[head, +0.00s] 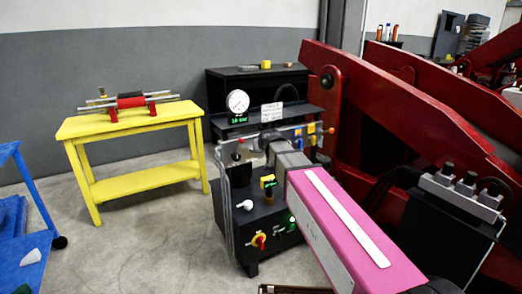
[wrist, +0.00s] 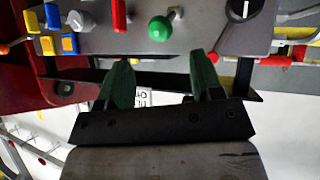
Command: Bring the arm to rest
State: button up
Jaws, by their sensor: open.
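My gripper (wrist: 160,72) is open, with two green fingers apart and nothing between them in the wrist view. It is in front of a grey control panel (wrist: 195,45). A green knob (wrist: 159,28) on that panel appears just beyond the gap between the fingertips; I cannot tell whether anything touches. In the head view my arm reaches to the panel of the black console (head: 228,213), and the fingers are too small and covered to make out there.
The panel carries blue and yellow buttons (wrist: 52,31), a red lever (wrist: 119,16) and a black dial (wrist: 241,9). A pressure gauge (head: 237,101) stands above it. A red machine frame (head: 400,100) is close on the right. A yellow table (head: 105,122) stands left, with open floor before it.

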jog(key=shift+v, duration=0.95)
jog(key=s+d+f+m+g+h, duration=0.1)
jog(key=s+d+f+g, duration=0.2)
jog(key=s+d+f, duration=0.4)
jog(key=s+d+f+m+g+h, duration=0.15)
jog(key=s+d+f, duration=0.25)
jog(key=d+f, duration=0.55)
jog(key=s+d+f+m+g, duration=0.1)
jog(key=s+d+f+g, duration=0.2)
jog(key=s, duration=0.4)
jog(key=s+d+f+m+g, duration=0.1)
jog(key=s+d+f+g, duration=0.2)
jog(key=s+d+f, duration=0.3)
jog(key=shift+s+d+f, duration=0.3)
jog(key=shift+s+f, duration=0.15)
jog(key=shift+s, duration=0.2)
jog(key=shift+m, duration=0.25)
